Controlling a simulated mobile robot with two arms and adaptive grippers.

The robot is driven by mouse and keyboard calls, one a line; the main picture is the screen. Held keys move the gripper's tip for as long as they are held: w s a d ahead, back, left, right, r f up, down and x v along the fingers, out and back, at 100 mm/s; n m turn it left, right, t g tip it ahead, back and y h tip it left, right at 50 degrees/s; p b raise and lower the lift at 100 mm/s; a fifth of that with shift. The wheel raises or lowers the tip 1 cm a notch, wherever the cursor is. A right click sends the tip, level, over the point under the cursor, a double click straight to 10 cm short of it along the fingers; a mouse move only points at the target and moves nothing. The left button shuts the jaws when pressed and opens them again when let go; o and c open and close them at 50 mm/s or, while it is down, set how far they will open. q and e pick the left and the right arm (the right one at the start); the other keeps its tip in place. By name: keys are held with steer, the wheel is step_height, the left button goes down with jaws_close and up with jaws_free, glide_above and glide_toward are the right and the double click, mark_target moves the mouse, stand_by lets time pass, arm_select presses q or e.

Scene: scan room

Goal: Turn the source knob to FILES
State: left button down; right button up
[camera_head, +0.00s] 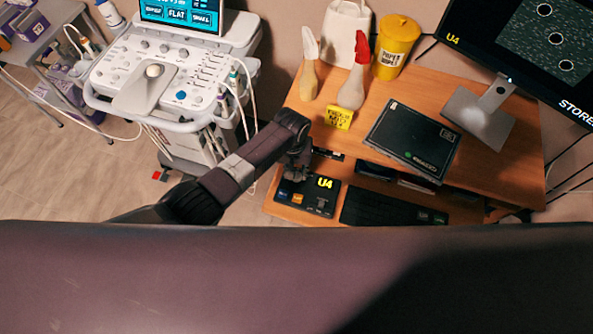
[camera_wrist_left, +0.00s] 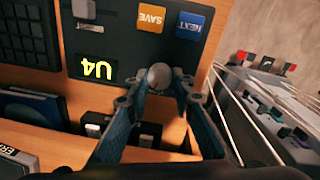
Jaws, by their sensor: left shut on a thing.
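The source knob is a small round grey knob (camera_wrist_left: 159,75) on a black control panel (camera_wrist_left: 122,38) marked U4. My left gripper (camera_wrist_left: 160,84) is shut on the knob, with one finger on each side of it. In the head view my left gripper (camera_head: 297,174) is over the upper left part of the panel (camera_head: 322,207), and it hides the knob there. The panel also carries an orange SAVE button (camera_wrist_left: 152,17) and a blue NEXT button (camera_wrist_left: 189,25). No FILES mark is readable, and the knob's setting cannot be told. My right gripper is out of view.
The panel lies at the front of a wooden desk (camera_head: 290,215), beside a keyboard (camera_head: 385,208). A black case (camera_head: 412,140), a yellow tub (camera_head: 396,47) and a monitor (camera_head: 530,45) are behind. A white ultrasound cart (camera_head: 190,75) stands to the left.

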arm_select(q)
steer(key=m, duration=0.5)
steer(key=shift+w+d+m, duration=0.1)
steer(key=shift+d+m, duration=0.05)
steer(key=shift+m, duration=0.25)
stand_by(0.4)
steer(key=c, duration=1.7)
jaws_free()
steer(key=shift+o, duration=0.2)
steer(key=shift+r, duration=0.1)
step_height(320, 180, up, 12)
steer(key=shift+a, duration=0.3)
steer(key=shift+w, duration=0.1)
